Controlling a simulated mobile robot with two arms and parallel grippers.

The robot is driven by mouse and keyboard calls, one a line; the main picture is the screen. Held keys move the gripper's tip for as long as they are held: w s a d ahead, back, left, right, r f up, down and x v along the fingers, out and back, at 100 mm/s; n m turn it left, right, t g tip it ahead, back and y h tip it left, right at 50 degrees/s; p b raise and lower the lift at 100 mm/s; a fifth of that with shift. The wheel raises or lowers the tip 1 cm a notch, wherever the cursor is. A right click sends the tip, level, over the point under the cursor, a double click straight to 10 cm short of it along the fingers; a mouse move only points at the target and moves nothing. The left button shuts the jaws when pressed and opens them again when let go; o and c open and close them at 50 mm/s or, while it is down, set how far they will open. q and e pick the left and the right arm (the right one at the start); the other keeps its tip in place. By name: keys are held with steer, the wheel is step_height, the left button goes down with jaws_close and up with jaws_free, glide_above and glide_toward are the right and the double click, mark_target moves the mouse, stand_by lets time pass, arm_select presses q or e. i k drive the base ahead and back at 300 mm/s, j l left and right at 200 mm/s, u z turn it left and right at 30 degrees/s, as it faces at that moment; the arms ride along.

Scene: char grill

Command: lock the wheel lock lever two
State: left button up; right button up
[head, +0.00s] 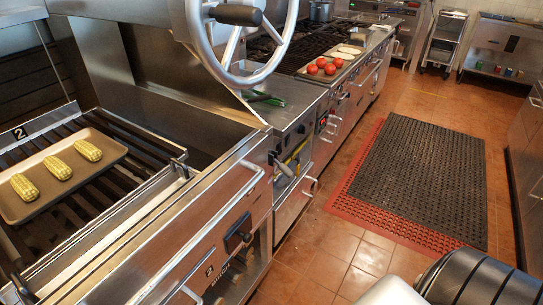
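A large steel handwheel (281,50) with a black knob (236,14) stands at the top centre, above the grill front. A plate marked 2 (19,133) is on the grill frame at the left. Another 2 mark (209,270) is on the front panel, near a black fitting (238,233). A dark handle-like part (284,168) sticks out from the front beside the wheel's unit. I cannot tell which part is wheel lock lever two or how it is set. Neither gripper can be made out in the head view.
A tray (50,215) with corn (58,168) lies on the left grill. Tomatoes (321,66) lie on a tray farther back. A steel front rail (215,205) runs along the grill. Black and red mats (420,185) cover the open floor at right.

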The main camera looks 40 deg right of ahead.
mark_target(286, 171)
steer(key=i+l+u, duration=0.35)
steer(key=l, duration=1.25)
steer(key=l+u, duration=0.4)
steer(key=l, duration=1.25)
steer(key=k, duration=0.05)
